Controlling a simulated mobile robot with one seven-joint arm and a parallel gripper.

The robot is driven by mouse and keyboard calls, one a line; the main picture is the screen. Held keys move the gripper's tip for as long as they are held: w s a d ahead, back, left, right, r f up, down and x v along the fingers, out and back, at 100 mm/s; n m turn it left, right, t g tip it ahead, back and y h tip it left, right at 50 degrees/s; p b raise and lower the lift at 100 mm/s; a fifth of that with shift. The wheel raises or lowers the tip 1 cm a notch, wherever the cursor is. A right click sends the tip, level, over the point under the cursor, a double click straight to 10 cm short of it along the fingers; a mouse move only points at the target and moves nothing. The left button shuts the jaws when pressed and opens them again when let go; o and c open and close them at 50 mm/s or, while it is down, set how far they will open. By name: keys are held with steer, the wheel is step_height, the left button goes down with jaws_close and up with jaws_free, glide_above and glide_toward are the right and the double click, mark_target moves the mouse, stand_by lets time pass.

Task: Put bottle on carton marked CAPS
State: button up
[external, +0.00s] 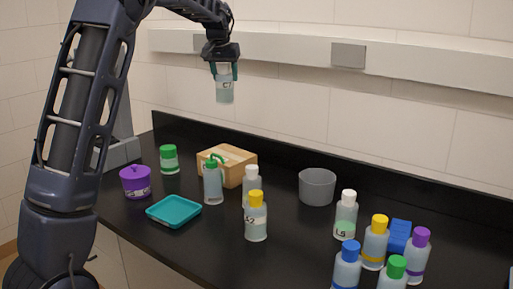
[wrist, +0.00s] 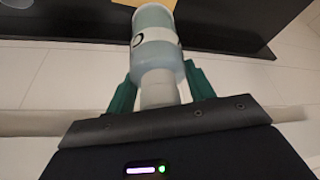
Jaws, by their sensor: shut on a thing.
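My gripper (external: 224,73) is high above the bench, at the upper middle of the external view. Its teal fingers are shut on a clear bottle (external: 224,92) with a white label, of which only part of the marking shows. In the wrist view the bottle (wrist: 153,52) sticks out from between the fingers (wrist: 160,88), its white neck or cap end toward the palm. A brown carton (external: 235,158) stands on the black bench below the held bottle; I cannot read any marking on it.
A green-topped bottle (external: 212,184), a white-capped bottle (external: 251,184) and a yellow-capped bottle (external: 255,218) stand in front of the carton. A teal tray (external: 174,211), purple pot (external: 135,182) and green-lidded jar (external: 169,160) are left. A grey bowl (external: 317,187) and several bottles are right.

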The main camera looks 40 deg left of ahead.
mark_target(223, 104)
step_height(223, 104, down, 18)
steer(key=shift+f, duration=0.2)
stand_by(0.4)
steer(key=shift+f, duration=0.15)
steer(key=o, duration=1.5)
steer(key=shift+c, duration=0.2)
steer(key=v, duration=1.2)
steer(key=shift+s, duration=0.15)
